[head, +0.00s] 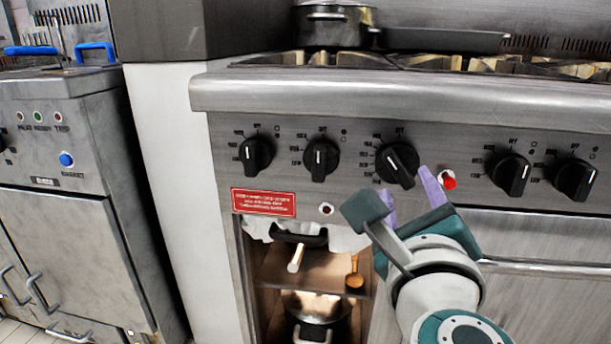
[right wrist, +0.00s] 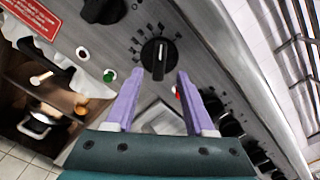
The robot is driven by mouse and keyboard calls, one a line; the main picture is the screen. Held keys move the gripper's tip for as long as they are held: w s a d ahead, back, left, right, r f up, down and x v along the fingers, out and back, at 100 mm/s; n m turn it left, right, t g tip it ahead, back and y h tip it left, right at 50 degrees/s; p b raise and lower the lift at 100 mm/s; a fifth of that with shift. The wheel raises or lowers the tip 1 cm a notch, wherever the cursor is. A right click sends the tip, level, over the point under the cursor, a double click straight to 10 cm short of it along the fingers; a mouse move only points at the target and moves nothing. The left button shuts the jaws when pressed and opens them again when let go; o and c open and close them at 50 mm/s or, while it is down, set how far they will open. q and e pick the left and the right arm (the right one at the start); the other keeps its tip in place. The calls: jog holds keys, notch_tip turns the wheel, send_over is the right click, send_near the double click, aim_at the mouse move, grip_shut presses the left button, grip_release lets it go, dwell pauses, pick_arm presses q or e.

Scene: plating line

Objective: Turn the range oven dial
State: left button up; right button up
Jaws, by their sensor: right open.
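The range's front panel (head: 270,180) carries a row of several black dials with white pointer marks. The middle dial (head: 397,163) has its pointer tilted toward lower right in the head view. It also shows in the right wrist view (right wrist: 158,56), straight ahead between the fingertips. No label in the frames clearly names it as the oven dial. My right gripper (head: 405,181) is open, with its lilac fingers (right wrist: 160,74) pointing at this dial from just below and in front. The fingers look apart from the dial; the exact gap is unclear. My left gripper is not in view.
Other dials (head: 320,158) flank the middle one. A red button (head: 447,180) sits close right of the fingers. A red label (head: 263,202) is at left. The steel front ledge (head: 400,95) juts out above. An open shelf (head: 315,265) with a pot lies below.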

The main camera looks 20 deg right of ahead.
aim_at(400, 175)
jog(key=x, duration=0.4)
jog(key=shift+w, duration=0.1)
grip_shut()
dwell(0.3)
